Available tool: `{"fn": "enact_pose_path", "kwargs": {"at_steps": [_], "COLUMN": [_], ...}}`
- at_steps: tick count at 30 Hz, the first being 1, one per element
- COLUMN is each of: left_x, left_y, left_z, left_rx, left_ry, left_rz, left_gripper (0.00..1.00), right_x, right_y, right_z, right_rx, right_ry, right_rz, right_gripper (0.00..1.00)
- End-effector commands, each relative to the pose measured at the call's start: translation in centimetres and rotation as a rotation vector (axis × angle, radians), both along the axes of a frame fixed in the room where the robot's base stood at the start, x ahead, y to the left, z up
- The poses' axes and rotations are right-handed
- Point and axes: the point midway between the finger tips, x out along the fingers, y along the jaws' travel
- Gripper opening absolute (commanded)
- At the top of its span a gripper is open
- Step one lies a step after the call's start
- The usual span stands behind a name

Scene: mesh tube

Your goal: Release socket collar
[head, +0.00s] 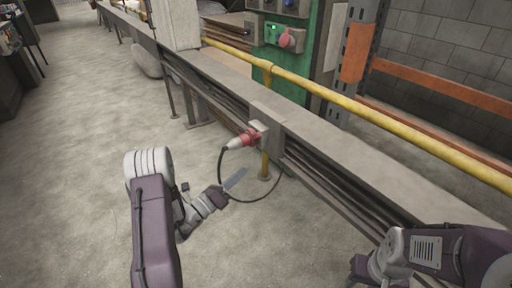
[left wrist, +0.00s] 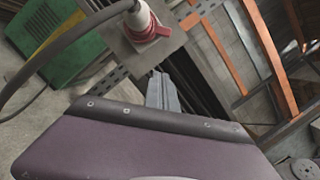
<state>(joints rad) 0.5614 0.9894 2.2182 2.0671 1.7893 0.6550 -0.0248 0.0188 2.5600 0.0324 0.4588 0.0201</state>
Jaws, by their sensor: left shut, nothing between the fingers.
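A red and white plug (head: 243,141) sits at the grey socket box (head: 261,130) on the side of the long beam. Its red collar (left wrist: 149,27) shows at the top of the left wrist view, against the box's grey face (left wrist: 128,50). A black cable (head: 221,168) runs from the plug in a loop. My left gripper (head: 236,179) is below the plug, apart from it and close to the cable. Its fingers (left wrist: 162,92) are together and empty. My right arm shows at the lower right of the head view, but its fingertips are not visible.
The long grey beam (head: 330,160) crosses the scene, with a yellow rail (head: 390,135) along it and a yellow post beside the socket. A green cabinet (head: 285,50) with a red knob stands behind. The concrete floor (head: 80,180) at left is clear.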

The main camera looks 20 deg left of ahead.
Motion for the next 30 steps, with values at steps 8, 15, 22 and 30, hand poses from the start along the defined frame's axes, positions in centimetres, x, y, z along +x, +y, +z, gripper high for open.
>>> {"fn": "enact_pose_path", "kwargs": {"at_steps": [8,15,22,30], "left_x": [3.3,7.8,9.7,10.2], "left_y": [-2.0,-4.5,-3.3,-2.7], "left_z": [0.4,1.3,3.9,5.0], "left_rx": [0.005,0.004,0.002,0.000], "left_ry": [-0.007,-0.006,-0.006,-0.001], "left_rz": [-0.007,-0.006,-0.001,-0.001], "left_gripper": [0.00,0.00,0.00,0.00], "right_x": [0.0,0.0,0.0,0.0], "right_y": [0.0,0.0,0.0,0.0], "right_z": [-1.8,-3.8,-5.0,-5.2], "right_rx": [0.000,0.000,0.000,0.000], "right_ry": [0.000,0.000,0.000,0.000], "right_rz": [0.000,0.000,0.000,0.000], "right_gripper": [0.41,0.41,0.41,0.41]}}
